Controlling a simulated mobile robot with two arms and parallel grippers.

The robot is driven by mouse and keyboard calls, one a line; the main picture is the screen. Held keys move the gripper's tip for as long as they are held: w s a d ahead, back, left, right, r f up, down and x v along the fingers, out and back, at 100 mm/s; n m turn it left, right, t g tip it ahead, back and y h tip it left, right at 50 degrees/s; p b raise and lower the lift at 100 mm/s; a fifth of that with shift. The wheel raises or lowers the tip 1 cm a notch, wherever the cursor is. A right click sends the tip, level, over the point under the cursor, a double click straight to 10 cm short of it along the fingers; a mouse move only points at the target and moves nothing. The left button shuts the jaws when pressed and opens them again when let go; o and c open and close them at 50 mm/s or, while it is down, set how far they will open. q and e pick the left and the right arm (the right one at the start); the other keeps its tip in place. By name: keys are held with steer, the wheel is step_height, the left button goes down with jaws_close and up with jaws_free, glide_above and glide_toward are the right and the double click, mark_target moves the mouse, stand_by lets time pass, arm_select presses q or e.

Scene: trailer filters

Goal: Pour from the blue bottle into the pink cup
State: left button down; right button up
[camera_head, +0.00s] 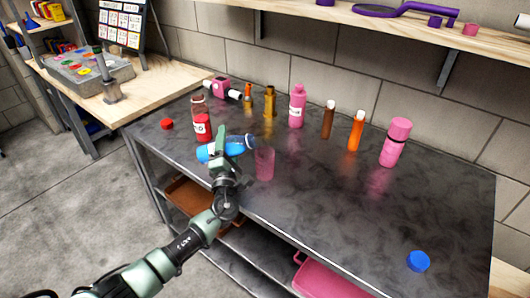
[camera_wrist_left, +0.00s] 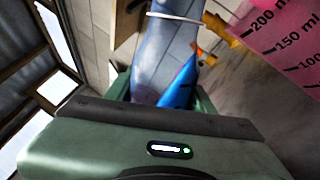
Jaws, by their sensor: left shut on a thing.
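The blue bottle (camera_head: 237,144) lies nearly level in the air, its neck pointing right. My left gripper (camera_head: 221,156) is shut on its body. The translucent pink cup (camera_head: 265,165) stands upright on the dark table just right of the bottle's mouth. The mouth is close to the cup's upper left rim; I cannot tell if it is over the opening. In the left wrist view the clear bottle (camera_wrist_left: 170,45) rises from my gripper with blue liquid inside, and the pink cup (camera_wrist_left: 285,40) shows volume marks at the upper right. My right gripper is not in view.
Behind stand a red-filled jar (camera_head: 201,125), a pink bottle (camera_head: 297,106), brown (camera_head: 328,120) and orange (camera_head: 356,132) tubes and a pink flask (camera_head: 395,143). A blue cap (camera_head: 418,261) lies at the front right. The table's middle right is clear.

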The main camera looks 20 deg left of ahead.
arm_select(q)
steer(key=shift+m, duration=0.5)
stand_by(0.7)
steer(key=shift+w+d+r+m+t+h+p, duration=0.15)
steer(key=shift+d+r+m+h+p, duration=0.15)
steer(key=shift+r+m+p, duration=0.45)
steer(key=shift+s+d+r+m+t+h+p, duration=0.15)
steer(key=shift+r+m+h+p, duration=0.25)
steer(key=shift+m+p, duration=0.6)
stand_by(2.6)
